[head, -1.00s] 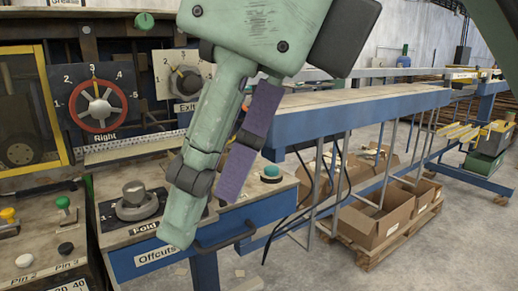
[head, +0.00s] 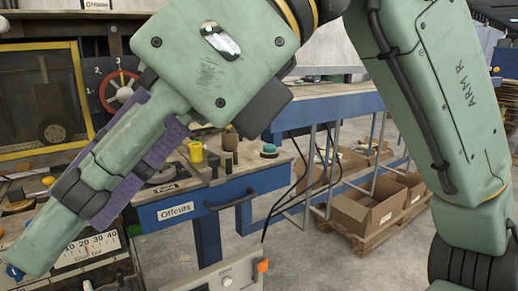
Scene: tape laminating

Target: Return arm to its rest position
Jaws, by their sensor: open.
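My gripper (head: 72,215) hangs across the left of the head view, pointing down and to the left. It is green with purple pads along its fingers. The near finger covers much of the other one. The gripper is open, and I see nothing held between the fingers. My green arm crosses the upper right and right side of the view.
A blue bench with an "Offcuts" drawer (head: 172,211) and a dark handle (head: 230,200) is behind the gripper. Several knobs and a yellow cup-like part (head: 196,151) are on top. A red-rimmed dial (head: 122,90) is at left. Cardboard boxes (head: 366,212) sit on a pallet.

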